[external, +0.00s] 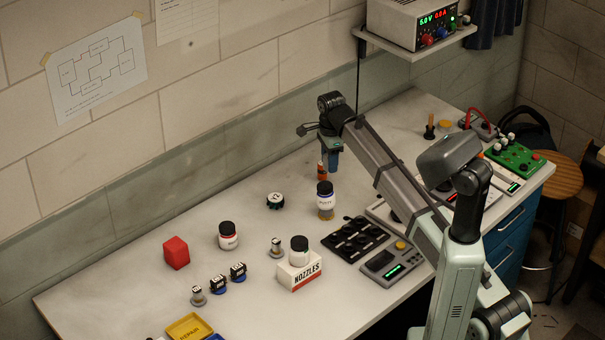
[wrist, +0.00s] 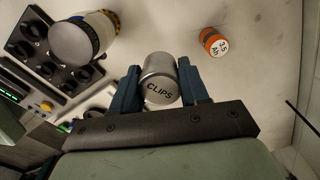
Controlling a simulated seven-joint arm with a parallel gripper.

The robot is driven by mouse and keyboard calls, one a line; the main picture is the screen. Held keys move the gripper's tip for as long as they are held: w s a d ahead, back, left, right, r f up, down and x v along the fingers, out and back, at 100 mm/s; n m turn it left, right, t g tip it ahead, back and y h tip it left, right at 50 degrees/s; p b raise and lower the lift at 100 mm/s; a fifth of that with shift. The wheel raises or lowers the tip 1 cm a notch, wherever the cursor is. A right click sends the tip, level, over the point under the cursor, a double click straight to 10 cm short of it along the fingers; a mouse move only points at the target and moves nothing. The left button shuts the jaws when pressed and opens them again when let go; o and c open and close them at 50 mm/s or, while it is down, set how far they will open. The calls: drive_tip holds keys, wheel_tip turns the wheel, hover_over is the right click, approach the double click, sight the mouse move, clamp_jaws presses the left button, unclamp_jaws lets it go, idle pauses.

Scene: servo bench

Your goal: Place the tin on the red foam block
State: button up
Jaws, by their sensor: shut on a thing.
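The tin (wrist: 160,90), a grey metal cylinder marked CLIPS, sits between the two blue fingers of my gripper (wrist: 157,88) in the wrist view. The fingers are shut on its sides. In the external view my gripper (external: 331,161) is over the far middle of the bench; I cannot make out the tin there. The red foam block (external: 176,252) lies on the left part of the bench, well to the left of my gripper, with its top bare. It is not in the wrist view.
An orange cylinder (wrist: 214,42) and a black-lidded jar (external: 325,200) stand near my gripper. A black knob tray (external: 355,239), a NOZZLES box (external: 299,273) with a jar on it, and another jar (external: 228,236) stand nearer. Bench around the red block is mostly clear.

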drive_tip(key=s+a+r+n, duration=0.1)
drive_tip(key=s+a+n, duration=0.1)
drive_tip(key=s+a, duration=0.65)
drive_tip(key=s+a+r+n, duration=0.1)
drive_tip(key=s+a, duration=0.4)
drive_tip(key=a, duration=0.6)
wheel_tip(320, 180, up, 5)
drive_tip(key=n, duration=1.1)
hover_over(171, 246)
wheel_tip(171, 246, down, 10)
drive_tip(key=shift+r, duration=0.1)
drive_tip(key=o, duration=1.1)
drive_tip(key=shift+c, duration=0.2)
